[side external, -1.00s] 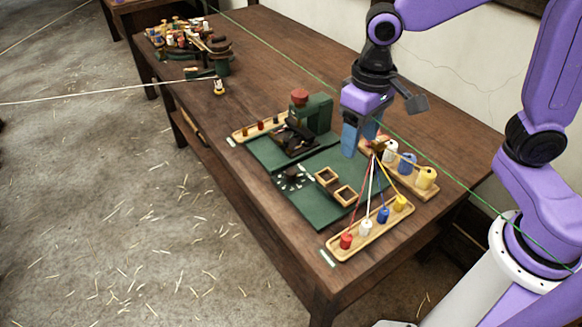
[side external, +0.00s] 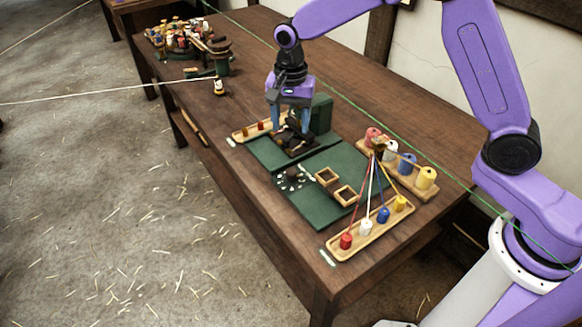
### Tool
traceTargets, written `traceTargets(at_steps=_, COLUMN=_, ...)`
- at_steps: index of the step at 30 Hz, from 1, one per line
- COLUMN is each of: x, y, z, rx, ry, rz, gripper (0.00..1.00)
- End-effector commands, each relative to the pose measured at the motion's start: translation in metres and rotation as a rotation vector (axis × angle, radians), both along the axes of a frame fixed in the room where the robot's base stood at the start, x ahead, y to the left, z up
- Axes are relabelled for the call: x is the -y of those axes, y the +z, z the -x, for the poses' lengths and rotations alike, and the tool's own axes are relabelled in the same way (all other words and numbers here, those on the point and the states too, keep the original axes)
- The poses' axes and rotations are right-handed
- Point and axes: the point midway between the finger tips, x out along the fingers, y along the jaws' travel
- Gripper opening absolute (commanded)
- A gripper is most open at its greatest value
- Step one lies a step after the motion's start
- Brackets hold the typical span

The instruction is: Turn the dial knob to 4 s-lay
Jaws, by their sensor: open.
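The dial (side external: 292,179) is a small dark knob ringed by white marks on the green board. It is too small for me to read its labels or tell where it points. My gripper (side external: 289,128) points down with its blue fingers apart and nothing seen between them. It is over the dark mechanism (side external: 294,145) at the back left of the green board, behind the dial in the picture. I cannot tell its exact height. It hides part of the mechanism and of the green block.
A green block (side external: 320,114) stands right of my gripper. Two wooden square frames (side external: 345,194) sit right of the dial. Wooden racks with coloured spools (side external: 426,178) and strung bobbins (side external: 345,241) stand at the right. A green cord (side external: 400,145) runs across the table.

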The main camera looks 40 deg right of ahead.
Motion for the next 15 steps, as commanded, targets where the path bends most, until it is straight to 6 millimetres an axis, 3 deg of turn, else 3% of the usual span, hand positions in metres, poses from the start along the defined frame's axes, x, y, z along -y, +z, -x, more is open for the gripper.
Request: traceTargets(at_steps=15, x=0.001, y=-0.098, z=0.002, rx=-0.005, ry=0.002, rz=0.002, gripper=0.59)
